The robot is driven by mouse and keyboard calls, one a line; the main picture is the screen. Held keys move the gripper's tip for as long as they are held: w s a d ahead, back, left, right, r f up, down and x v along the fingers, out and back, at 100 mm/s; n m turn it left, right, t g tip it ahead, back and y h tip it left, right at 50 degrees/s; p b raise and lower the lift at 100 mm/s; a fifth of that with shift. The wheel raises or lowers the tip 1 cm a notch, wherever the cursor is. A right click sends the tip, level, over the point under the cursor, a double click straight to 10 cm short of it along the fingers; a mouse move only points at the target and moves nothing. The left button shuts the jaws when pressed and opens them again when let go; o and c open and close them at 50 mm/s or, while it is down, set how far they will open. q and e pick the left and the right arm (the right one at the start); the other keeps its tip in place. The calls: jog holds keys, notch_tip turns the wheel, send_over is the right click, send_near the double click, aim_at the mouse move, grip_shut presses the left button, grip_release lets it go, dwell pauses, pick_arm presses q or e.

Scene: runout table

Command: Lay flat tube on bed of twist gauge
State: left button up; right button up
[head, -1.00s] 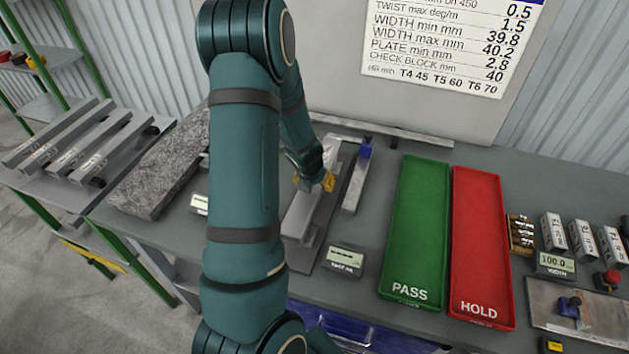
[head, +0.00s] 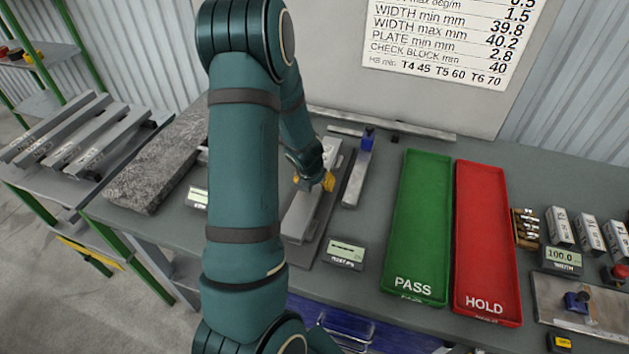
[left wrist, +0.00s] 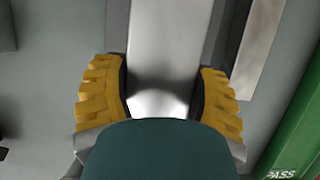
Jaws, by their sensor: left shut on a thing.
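The light grey flat tube (head: 302,212) lies lengthwise over the twist gauge (head: 322,232). I cannot tell for certain whether it touches the bed along its whole length. My left gripper (head: 316,182) is at the tube's middle, its yellow fingers shut on the tube's sides. In the left wrist view the tube (left wrist: 170,45) runs between the two fingers (left wrist: 163,95). My left arm hides part of the tube's left side and of the gauge. The gauge's readout (head: 345,253) stands in front of it. My right gripper is not in view.
A bar with a blue part (head: 358,170) lies just right of the gauge. Beyond it are the green PASS tray (head: 419,270) and red HOLD tray (head: 484,280), both empty. A granite block (head: 155,165) stands left. More tubes (head: 80,140) lie on the left rack.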

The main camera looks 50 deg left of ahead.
pick_arm(q)
jog(key=shift+f+b, duration=0.35)
jog(key=o, duration=1.4)
jog(key=shift+v, duration=6)
